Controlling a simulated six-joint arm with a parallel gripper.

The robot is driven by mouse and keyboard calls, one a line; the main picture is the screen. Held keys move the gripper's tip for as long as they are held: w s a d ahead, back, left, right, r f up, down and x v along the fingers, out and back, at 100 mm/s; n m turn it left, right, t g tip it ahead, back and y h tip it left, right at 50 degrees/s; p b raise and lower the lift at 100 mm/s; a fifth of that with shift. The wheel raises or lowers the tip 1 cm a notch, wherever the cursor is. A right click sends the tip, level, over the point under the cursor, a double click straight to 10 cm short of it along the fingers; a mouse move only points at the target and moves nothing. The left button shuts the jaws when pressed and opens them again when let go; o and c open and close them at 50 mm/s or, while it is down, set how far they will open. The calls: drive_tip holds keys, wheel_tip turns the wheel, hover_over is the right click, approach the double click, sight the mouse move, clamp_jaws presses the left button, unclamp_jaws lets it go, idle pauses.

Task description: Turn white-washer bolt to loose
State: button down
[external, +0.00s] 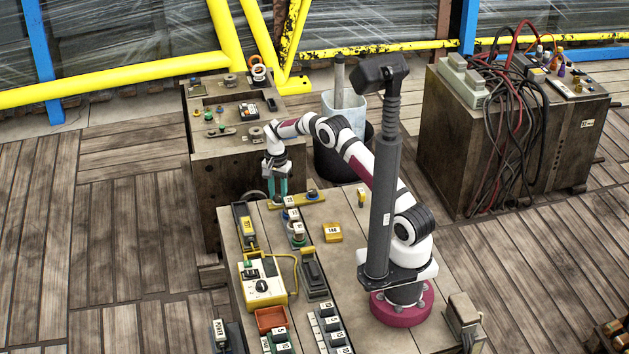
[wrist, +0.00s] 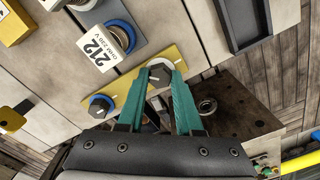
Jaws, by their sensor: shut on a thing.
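The white-washer bolt (wrist: 160,77) has a dark hex head over a pale washer. It sits at one end of a yellow plate (wrist: 128,88) on the bench. My gripper (wrist: 160,72) has green fingers, one on each side of this bolt head, and is shut on it. In the external view my gripper (external: 278,193) points down at the left end of the plate (external: 300,198), and its tips hide most of the bolt. A blue-washer bolt (wrist: 101,107) is at the plate's other end, apart from my fingers. How far the white-washer bolt is turned I cannot tell.
A dark tray (wrist: 236,47) lies at the bench edge. A yellow block (external: 332,233) and a yellow meter (external: 262,285) are on the bench. Bare bench top lies right of the yellow block.

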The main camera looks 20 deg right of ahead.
drive_tip(key=n, duration=0.6)
drive_tip(key=shift+f+n, duration=0.1)
drive_tip(key=shift+n, duration=0.2)
drive_tip(key=n, duration=1.2)
drive_tip(key=shift+n, duration=0.3)
drive_tip(key=n, duration=0.6)
drive_tip(key=shift+d+n, duration=0.1)
drive_tip(key=shift+n, duration=0.3)
drive_tip(key=c, duration=0.6)
unclamp_jaws()
drive_tip(key=shift+o, duration=0.2)
